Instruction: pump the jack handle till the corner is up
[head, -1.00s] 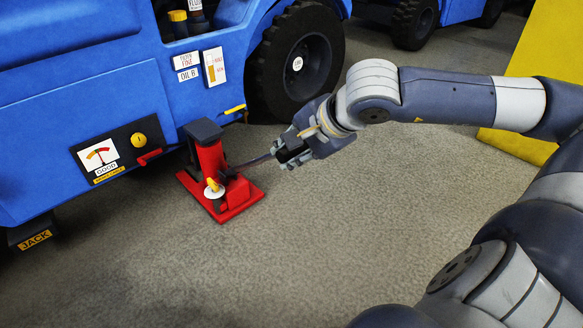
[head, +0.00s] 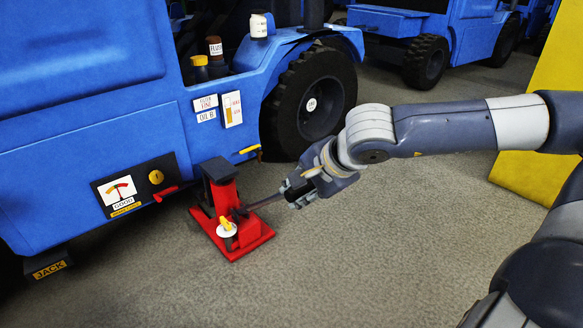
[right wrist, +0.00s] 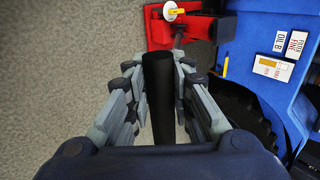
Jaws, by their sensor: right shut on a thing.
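The red jack (head: 228,215) stands on the floor beside the blue truck (head: 80,80), its dark top pad (head: 219,170) close to the truck's lower edge. A white disc with a yellow knob (head: 227,228) sits on the jack's near side. The dark jack handle (head: 262,202) runs from the jack to my right gripper (head: 297,190), which is shut on it. In the right wrist view the handle (right wrist: 160,90) lies between the two fingers, and the red jack (right wrist: 200,25) is beyond. I cannot tell whether the pad touches the truck. My left gripper is out of view.
The truck's front wheel (head: 310,103) is behind the jack. A gauge panel (head: 137,190) with a red lever is left of it. A yellow block (head: 545,100) stands at right, and another blue truck (head: 430,40) is behind. The floor in front is clear.

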